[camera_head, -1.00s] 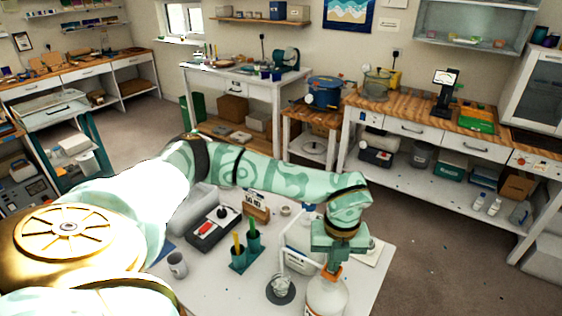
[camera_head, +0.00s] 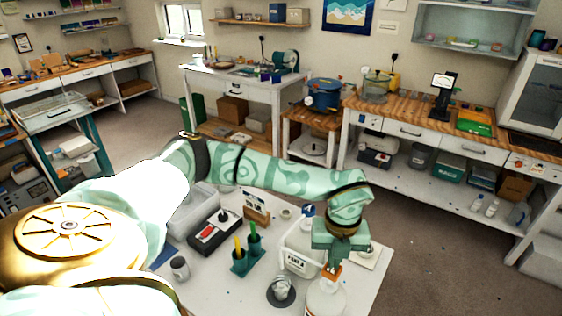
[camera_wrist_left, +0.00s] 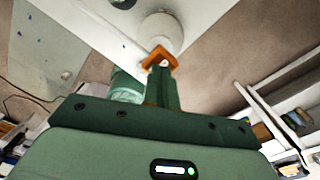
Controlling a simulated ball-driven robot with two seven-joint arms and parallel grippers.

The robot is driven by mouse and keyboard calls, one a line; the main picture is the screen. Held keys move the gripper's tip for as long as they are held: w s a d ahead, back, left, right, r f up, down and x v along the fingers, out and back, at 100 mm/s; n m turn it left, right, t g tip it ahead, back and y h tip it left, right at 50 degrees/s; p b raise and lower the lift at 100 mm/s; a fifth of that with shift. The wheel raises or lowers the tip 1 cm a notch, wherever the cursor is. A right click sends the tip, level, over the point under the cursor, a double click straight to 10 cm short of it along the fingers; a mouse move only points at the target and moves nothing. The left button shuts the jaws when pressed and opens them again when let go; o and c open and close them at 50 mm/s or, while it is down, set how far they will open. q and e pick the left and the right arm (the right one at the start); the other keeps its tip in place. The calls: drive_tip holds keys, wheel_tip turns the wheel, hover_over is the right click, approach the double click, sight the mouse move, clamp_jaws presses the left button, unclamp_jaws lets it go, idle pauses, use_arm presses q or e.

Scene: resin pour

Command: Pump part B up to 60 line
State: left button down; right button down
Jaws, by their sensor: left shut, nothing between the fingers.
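The part B bottle is likely the white bottle (camera_head: 325,299) at the table's front edge, its label not readable. Its orange pump top (camera_head: 332,271) is just under my left gripper (camera_head: 334,265). The left wrist view shows the shut, empty fingers (camera_wrist_left: 162,85) at the orange top (camera_wrist_left: 160,57), with the round white bottle (camera_wrist_left: 161,32) beyond. I cannot tell whether they press on it. A white jug labelled PART A (camera_head: 297,262) stands behind and left. A clear cup (camera_head: 281,288) sits on a dark round base left of the bottle. Liquid level and 60 line are too small to read. My right gripper is not in view.
On the white table (camera_head: 215,290) stand a grey mug (camera_head: 180,268), a teal holder (camera_head: 245,262) with yellow and green sticks, a black-and-red device (camera_head: 214,232) and a grey bin (camera_head: 190,212). Wooden-topped benches line the walls. Floor right of the table is clear.

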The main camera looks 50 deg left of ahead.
use_arm(q)
drive_tip(key=shift+f+b, duration=1.05)
drive_tip(key=shift+f, duration=0.55)
drive_tip(key=shift+r+p, duration=1.45)
drive_tip(key=shift+r, duration=0.2)
drive_tip(key=shift+f+b, duration=0.5)
drive_tip(key=shift+f, duration=0.25)
drive_tip(key=shift+r, duration=0.15)
drive_tip(key=shift+r+p, duration=0.65)
drive_tip(key=shift+p, duration=0.05)
